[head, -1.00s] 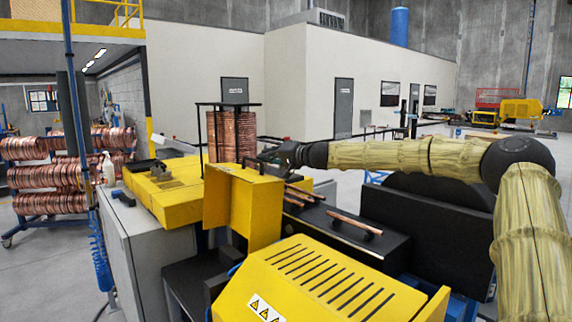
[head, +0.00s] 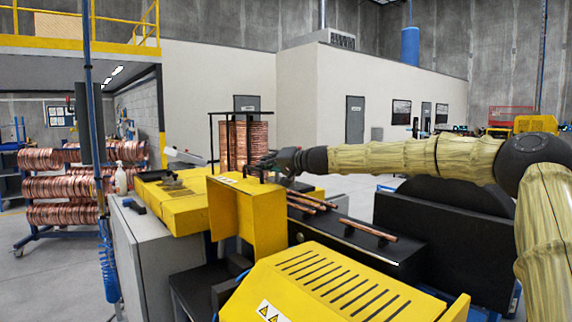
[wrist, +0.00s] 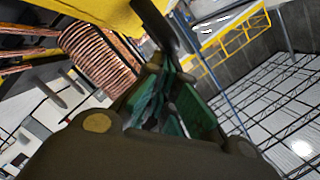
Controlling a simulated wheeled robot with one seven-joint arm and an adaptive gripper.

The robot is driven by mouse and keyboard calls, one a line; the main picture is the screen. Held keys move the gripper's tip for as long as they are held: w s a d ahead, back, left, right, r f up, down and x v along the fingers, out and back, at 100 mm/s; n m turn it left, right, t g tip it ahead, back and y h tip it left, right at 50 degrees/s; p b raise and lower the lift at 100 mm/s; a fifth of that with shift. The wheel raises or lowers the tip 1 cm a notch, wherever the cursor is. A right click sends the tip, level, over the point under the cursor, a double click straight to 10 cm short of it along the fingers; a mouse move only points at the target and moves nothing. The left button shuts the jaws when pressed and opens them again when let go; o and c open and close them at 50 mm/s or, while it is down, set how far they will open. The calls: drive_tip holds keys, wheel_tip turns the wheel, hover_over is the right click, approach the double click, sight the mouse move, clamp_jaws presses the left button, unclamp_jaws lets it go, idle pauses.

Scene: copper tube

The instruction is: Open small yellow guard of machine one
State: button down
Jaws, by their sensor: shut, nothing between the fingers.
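The small yellow guard (head: 232,212) is an upright bent sheet on the machine in the head view, left of the larger slotted yellow cover. My gripper (head: 258,168) is at the guard's top edge, just behind its right part. I cannot tell whether it touches the guard. In the wrist view my gripper (wrist: 158,75) points away from the camera with its fingers together and nothing between them. A yellow surface (wrist: 95,14) fills the upper left there, close to the fingers; it is probably the guard.
The slotted yellow cover (head: 330,290) stands in front. A copper coil stack (head: 236,148) in a dark frame rises behind the guard. Copper tubes (head: 367,230) lie on the black bench to the right.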

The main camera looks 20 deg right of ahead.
drive_tip(key=s+d+r, duration=0.3)
drive_tip(key=s+d, duration=0.4)
drive_tip(key=s, duration=0.1)
drive_tip(key=shift+d+r+b, duration=0.25)
drive_tip(key=shift+r+b, duration=0.05)
drive_tip(key=shift+b, duration=0.05)
idle(0.5)
drive_tip(key=shift+s, duration=0.1)
